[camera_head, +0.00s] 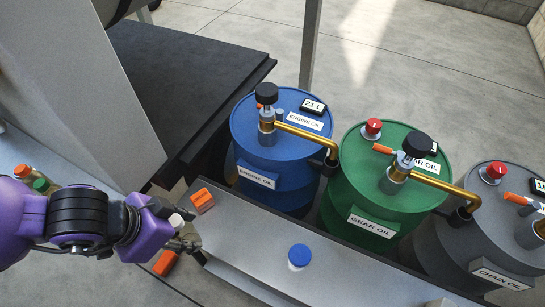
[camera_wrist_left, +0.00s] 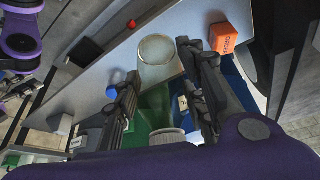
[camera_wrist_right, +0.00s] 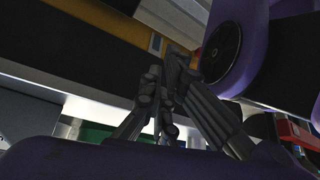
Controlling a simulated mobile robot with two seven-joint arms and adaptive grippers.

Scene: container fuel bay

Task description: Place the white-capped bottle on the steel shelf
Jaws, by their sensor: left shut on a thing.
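My left gripper (camera_head: 184,238) is shut on the white-capped bottle, at the left end of the steel shelf (camera_head: 235,245). In the head view only the white cap of the bottle (camera_head: 176,220) shows clearly; the gripper hides the rest. In the left wrist view the clear body of the bottle (camera_wrist_left: 157,60) is between the fingers (camera_wrist_left: 160,85), its ridged white cap towards the palm. I cannot tell whether its base touches the shelf. My right gripper (camera_wrist_right: 164,82) appears only in its own wrist view, fingertips close together, nothing visible between them.
A blue-capped bottle (camera_head: 299,258) and an orange box (camera_head: 201,200) stand on the shelf, with bare metal between them. Blue (camera_head: 275,150), green (camera_head: 375,205) and grey (camera_head: 490,225) drums with brass pumps stand behind it. Another orange box (camera_head: 165,263) is below the left gripper.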

